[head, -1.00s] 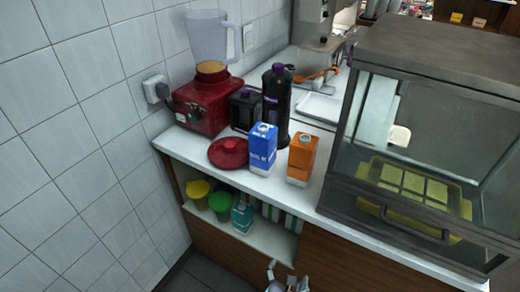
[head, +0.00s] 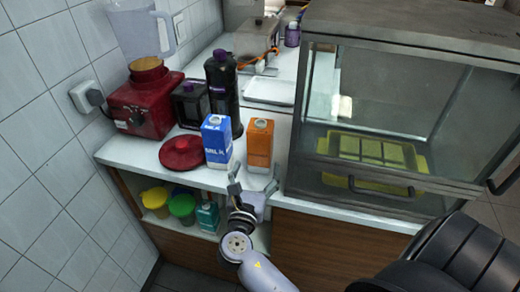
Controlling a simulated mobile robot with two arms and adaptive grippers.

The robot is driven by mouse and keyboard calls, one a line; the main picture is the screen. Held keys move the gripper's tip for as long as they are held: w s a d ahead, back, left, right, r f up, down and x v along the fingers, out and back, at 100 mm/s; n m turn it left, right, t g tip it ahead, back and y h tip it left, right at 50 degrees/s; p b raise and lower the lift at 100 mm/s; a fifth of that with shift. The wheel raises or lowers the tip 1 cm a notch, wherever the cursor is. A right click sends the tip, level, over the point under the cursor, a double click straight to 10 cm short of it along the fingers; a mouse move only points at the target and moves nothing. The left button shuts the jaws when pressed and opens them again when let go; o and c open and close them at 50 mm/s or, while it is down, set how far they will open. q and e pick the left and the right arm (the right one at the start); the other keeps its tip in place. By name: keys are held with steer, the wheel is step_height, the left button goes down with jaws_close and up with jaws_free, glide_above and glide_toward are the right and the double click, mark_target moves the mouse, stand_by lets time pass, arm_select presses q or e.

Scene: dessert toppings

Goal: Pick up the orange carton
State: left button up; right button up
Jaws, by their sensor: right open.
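The orange carton (head: 260,144) stands upright on the white counter, just right of the blue and white milk carton (head: 217,142). A narrow gap shows between the two. My right gripper (head: 254,182) is in front of the orange carton, near the counter's front edge. Its fingers are apart, with nothing seen between them, and they point toward the carton. Whether a finger touches the carton is hard to tell. My left gripper is not in view.
A glass display case (head: 370,120) stands close on the right. A red lid (head: 181,153) lies left of the milk carton. A black bottle (head: 221,85) and a red blender (head: 142,103) stand behind. A shelf below holds a yellow cup (head: 155,200) and a green cup (head: 182,207).

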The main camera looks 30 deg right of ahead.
mark_target(258, 162)
steer(key=shift+w+d, duration=0.45)
steer(key=shift+d, duration=0.05)
steer(key=b+x, duration=0.1)
steer(key=x, duration=0.3)
steer(key=shift+w+d+r+b, duration=0.1)
steer(key=shift+w+b, duration=0.05)
steer(key=shift+b, duration=0.2)
steer(key=shift+w+d, duration=0.3)
steer(key=shift+r, duration=0.1)
steer(key=c, duration=1.5)
steer(key=shift+c, duration=0.3)
steer(key=shift+r, duration=0.15)
